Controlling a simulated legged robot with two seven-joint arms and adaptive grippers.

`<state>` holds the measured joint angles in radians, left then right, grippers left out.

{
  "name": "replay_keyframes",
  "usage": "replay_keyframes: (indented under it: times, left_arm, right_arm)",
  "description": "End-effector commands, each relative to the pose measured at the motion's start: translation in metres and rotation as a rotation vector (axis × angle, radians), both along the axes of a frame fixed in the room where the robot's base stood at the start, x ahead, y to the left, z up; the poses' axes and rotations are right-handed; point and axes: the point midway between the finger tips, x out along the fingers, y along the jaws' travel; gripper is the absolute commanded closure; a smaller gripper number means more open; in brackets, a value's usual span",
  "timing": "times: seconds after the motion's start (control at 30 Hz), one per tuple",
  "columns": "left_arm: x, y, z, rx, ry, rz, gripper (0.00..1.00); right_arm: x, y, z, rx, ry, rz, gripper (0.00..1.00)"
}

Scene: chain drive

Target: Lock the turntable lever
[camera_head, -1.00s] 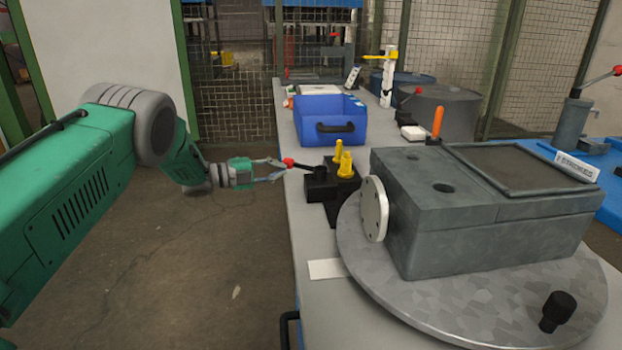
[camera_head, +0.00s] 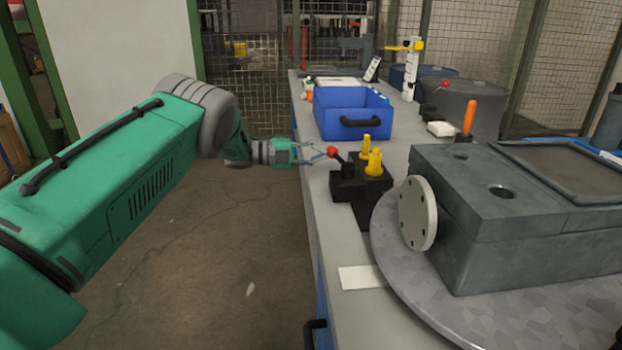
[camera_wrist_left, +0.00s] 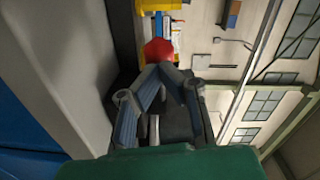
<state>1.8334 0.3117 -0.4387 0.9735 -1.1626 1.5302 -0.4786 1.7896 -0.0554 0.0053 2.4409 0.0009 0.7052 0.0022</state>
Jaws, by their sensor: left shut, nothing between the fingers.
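The turntable (camera_head: 400,262) is a round grey metal plate at the right, carrying a grey block-shaped housing (camera_head: 470,195). By its left edge stands a black lever block (camera_head: 346,188) with yellow parts on it. A short black lever leans up and left from the block and ends in a red knob (camera_head: 332,152). My left gripper (camera_head: 325,154) is shut and empty, its fingertips right at the knob's left side. In the left wrist view the knob (camera_wrist_left: 157,50) shows just beyond the fingertips (camera_wrist_left: 160,75); I cannot tell whether they touch. My right gripper is out of view.
A blue bin (camera_head: 352,118) stands on the bench behind the lever block. An orange upright handle (camera_head: 469,116) rises behind the housing. A white label (camera_head: 362,278) lies on the bench in front. The floor left of the bench is clear.

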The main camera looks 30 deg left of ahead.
Motion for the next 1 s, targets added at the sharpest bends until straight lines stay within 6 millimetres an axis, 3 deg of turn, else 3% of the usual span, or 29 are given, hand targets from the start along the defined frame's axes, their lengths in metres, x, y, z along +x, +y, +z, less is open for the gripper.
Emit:
replay_keyframes:
  times: [0.4, 1.0]
  left_arm:
    - [0.021, -0.001, -0.005, -0.010, -0.002, -0.001, 1.00]
    - [0.025, -0.010, 0.000, -0.008, -0.004, -0.006, 1.00]
  right_arm:
    - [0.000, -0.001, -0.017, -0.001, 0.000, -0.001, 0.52]
    - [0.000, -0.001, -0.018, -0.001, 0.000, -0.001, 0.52]
